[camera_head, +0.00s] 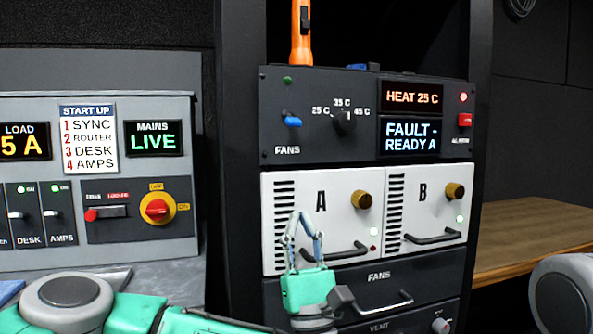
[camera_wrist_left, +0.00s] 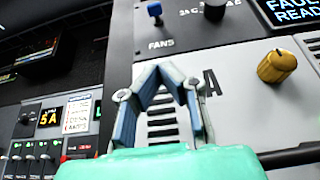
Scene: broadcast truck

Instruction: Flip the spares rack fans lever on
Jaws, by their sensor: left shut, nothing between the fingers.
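The spares rack fans lever (camera_head: 291,120) is a small blue-capped toggle above the FANS label, at the left of the rack's upper dark panel (camera_head: 350,93). Its cap leans down and toward the front. It also shows at the top of the left wrist view (camera_wrist_left: 155,12). A dim green lamp (camera_head: 288,80) sits above it. My left gripper (camera_head: 303,216) is below the lever, in front of the white A module (camera_head: 285,183), apart from the lever. Its fingertips meet, and it is empty. It also shows in the left wrist view (camera_wrist_left: 156,68). My right gripper is not in view.
Right of the lever are a black temperature knob (camera_head: 344,120), orange and blue displays and a red alarm button (camera_head: 464,120). Brass knobs (camera_head: 362,199) and handles stick out below. An orange torch (camera_head: 301,32) stands on top. A grey control desk (camera_head: 100,235) is at left.

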